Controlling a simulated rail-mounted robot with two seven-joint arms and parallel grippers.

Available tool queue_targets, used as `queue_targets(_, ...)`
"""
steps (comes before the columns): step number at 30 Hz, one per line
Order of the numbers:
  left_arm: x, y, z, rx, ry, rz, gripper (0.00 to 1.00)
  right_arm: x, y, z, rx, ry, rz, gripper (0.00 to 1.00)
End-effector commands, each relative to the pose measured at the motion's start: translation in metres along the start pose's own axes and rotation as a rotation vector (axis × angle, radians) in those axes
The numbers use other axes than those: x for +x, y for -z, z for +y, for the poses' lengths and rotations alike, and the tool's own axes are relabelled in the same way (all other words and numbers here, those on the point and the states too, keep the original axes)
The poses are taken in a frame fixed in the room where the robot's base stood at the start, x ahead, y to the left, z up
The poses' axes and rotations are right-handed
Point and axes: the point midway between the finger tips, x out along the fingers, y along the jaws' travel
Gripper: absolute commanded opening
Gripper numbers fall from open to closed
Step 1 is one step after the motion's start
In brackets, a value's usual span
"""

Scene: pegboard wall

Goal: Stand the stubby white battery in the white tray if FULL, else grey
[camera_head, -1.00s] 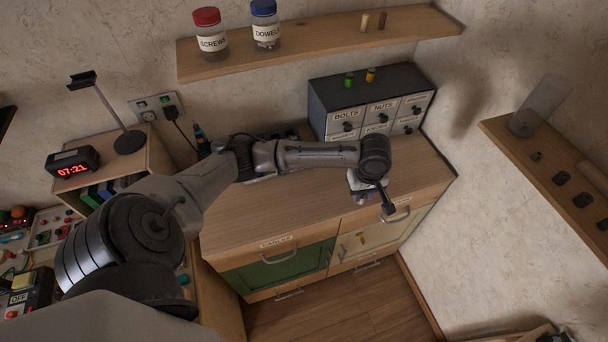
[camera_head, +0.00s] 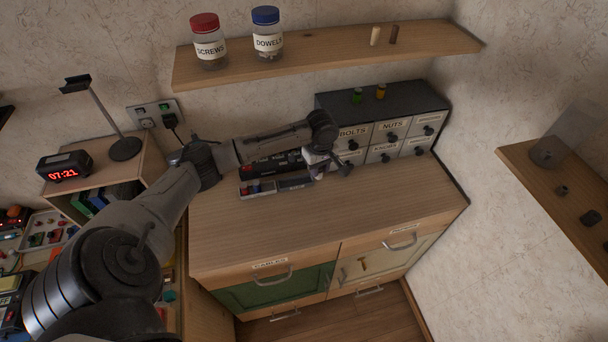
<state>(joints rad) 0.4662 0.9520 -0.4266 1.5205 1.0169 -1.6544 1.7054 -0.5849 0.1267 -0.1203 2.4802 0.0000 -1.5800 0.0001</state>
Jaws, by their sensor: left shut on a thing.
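My left gripper (camera_head: 327,166) is at the back of the wooden counter, in front of the small drawer cabinet. It is shut on a small whitish thing (camera_head: 316,157), probably the stubby white battery; the wrist and fingers hide much of it, and no FULL mark is readable. Just left of it, a low pale-rimmed tray (camera_head: 256,194) holds small red and blue items, with a grey tray (camera_head: 296,184) beside it. A black device (camera_head: 270,166) lies behind them. I cannot tell whether the held thing touches anything. My right gripper is not in view.
A shelf (camera_head: 330,52) with two jars hangs above. The counter's front and middle (camera_head: 300,222) are clear.

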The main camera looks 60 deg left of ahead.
Motion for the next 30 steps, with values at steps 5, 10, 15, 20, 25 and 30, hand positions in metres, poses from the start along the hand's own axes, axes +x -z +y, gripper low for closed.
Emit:
queue_targets(5,0.02,0.031,-0.01,-0.003,0.001,0.002,0.0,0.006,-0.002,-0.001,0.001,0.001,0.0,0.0)
queue_targets(10,0.03,0.047,-0.015,-0.001,0.0,-0.001,0.0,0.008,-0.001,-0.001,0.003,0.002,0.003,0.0)
queue_targets(15,0.033,0.052,-0.016,0.0,-0.001,-0.001,0.0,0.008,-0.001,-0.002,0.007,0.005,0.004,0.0)
queue_targets(20,0.044,0.051,-0.016,0.0,0.0,-0.001,0.0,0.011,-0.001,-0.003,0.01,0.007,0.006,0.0)
queue_targets(25,0.067,0.051,-0.016,0.001,0.0,-0.001,0.0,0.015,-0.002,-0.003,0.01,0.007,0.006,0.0)
queue_targets(30,0.073,0.051,-0.016,0.001,-0.002,0.001,0.0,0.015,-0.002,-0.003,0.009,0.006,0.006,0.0)
